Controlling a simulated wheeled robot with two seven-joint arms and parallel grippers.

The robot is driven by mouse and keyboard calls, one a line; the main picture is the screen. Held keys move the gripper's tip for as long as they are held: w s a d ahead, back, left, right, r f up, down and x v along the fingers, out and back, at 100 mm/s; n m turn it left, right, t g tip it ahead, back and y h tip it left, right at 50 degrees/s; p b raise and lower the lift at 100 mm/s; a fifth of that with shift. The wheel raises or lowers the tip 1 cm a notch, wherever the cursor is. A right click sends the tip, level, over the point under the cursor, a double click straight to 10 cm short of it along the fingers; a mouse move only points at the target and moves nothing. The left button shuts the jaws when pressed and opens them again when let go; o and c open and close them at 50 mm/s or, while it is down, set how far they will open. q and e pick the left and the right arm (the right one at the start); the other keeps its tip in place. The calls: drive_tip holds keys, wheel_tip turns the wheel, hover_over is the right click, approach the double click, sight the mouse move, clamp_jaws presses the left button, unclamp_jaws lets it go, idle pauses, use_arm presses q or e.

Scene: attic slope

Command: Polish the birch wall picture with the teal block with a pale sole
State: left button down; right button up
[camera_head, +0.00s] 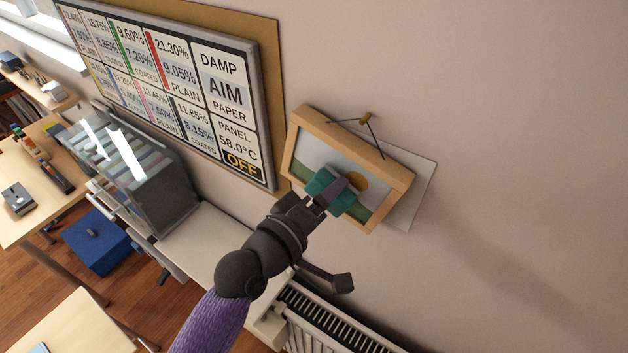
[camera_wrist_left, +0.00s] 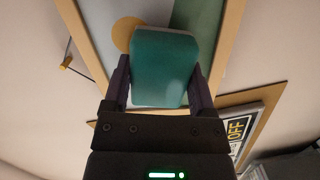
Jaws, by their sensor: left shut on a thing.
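The birch wall picture (camera_head: 402,174) hangs tilted on the wall by a cord over a peg, with a pale wood frame and an orange sun in its image. My left gripper (camera_head: 325,200) is shut on the teal block (camera_head: 343,205) in front of the lower part of the picture. The teal block also shows in the left wrist view (camera_wrist_left: 164,68), between both fingers, with the picture frame (camera_wrist_left: 226,42) behind it. Its pale sole is barely visible, and I cannot tell whether it touches the picture. My right gripper is out of view.
A sign board (camera_head: 270,95) is on the wall left of the picture. Below are a white radiator (camera_head: 325,325), a clear-fronted case (camera_head: 160,180) and a blue box (camera_head: 97,242). The wall right of the picture is bare.

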sight(309, 186)
use_arm(q)
drive_tip(key=shift+s+d, duration=0.35)
drive_tip(key=shift+d, duration=0.15)
drive_tip(key=shift+w+a+r, duration=0.2)
drive_tip(key=shift+w+a, duration=0.45)
drive_tip(key=shift+a, duration=0.15)
drive_tip(key=shift+w+a+r, duration=0.2)
drive_tip(key=shift+w+a, duration=0.4)
drive_tip(key=shift+a, duration=0.2)
drive_tip(key=shift+r+p, duration=0.35)
drive_tip(key=shift+p, duration=0.15)
drive_tip(key=s+d, duration=0.1)
drive_tip(key=s+d+f+p, duration=0.1)
drive_tip(key=d, duration=0.1)
drive_tip(key=shift+s+d, duration=0.1)
drive_tip(key=shift+s, duration=0.15)
drive_tip(key=shift+d, duration=0.1)
drive_tip(key=shift+w+a, duration=0.1)
drive_tip(key=shift+a, duration=0.1)
drive_tip(key=shift+w+a+r, duration=0.2)
drive_tip(key=shift+w+a, duration=0.4)
drive_tip(key=shift+a, duration=0.15)
drive_tip(key=shift+w+a+r, duration=0.15)
drive_tip(key=shift+w+a, duration=0.4)
drive_tip(key=shift+a, duration=0.2)
